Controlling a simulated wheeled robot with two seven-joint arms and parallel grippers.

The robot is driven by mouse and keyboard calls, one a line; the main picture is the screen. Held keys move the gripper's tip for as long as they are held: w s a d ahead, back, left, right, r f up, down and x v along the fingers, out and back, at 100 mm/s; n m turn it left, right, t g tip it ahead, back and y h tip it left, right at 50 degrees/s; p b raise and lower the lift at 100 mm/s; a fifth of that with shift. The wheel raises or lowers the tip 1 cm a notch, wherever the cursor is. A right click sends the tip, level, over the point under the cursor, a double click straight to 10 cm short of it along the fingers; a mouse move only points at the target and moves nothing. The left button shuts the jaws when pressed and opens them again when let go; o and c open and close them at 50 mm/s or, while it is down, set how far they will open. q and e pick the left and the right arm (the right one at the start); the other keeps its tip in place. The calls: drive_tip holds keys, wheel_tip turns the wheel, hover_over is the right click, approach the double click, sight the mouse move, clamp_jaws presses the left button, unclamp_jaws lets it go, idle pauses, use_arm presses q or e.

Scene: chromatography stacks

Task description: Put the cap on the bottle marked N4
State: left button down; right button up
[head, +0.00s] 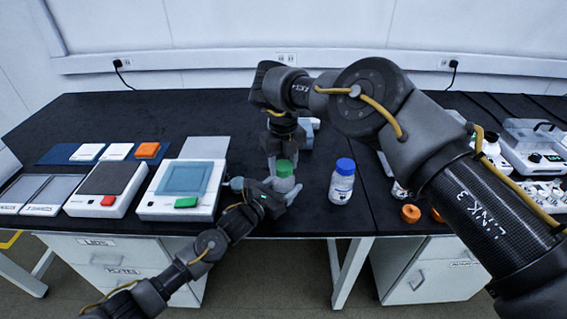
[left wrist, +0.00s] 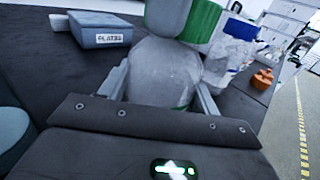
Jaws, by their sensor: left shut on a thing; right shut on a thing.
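A clear bottle (head: 284,185) with a green cap (head: 284,168) on its top stands near the front of the black bench. My left gripper (head: 278,187) is shut around the bottle's body. In the left wrist view the bottle (left wrist: 162,72) sits between the two fingers, and the green cap (left wrist: 200,20) is at its mouth. My right gripper (head: 282,158) reaches down from above and is shut on the green cap. Whether the cap is seated cannot be told. No N4 mark is readable.
A blue-capped bottle (head: 342,183) stands just right of the held bottle. Orange caps (head: 410,213) lie further right. Balance-like instruments (head: 184,190) fill the left bench. A blue-grey box (left wrist: 100,30) stands behind the grippers. The front edge is close.

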drive_tip(key=m, duration=0.6)
drive_tip(key=shift+m, duration=0.3)
drive_tip(key=m, duration=1.1)
drive_tip(key=shift+m, duration=0.4)
drive_tip(key=o, duration=1.1)
drive_tip(key=shift+r, duration=2.2)
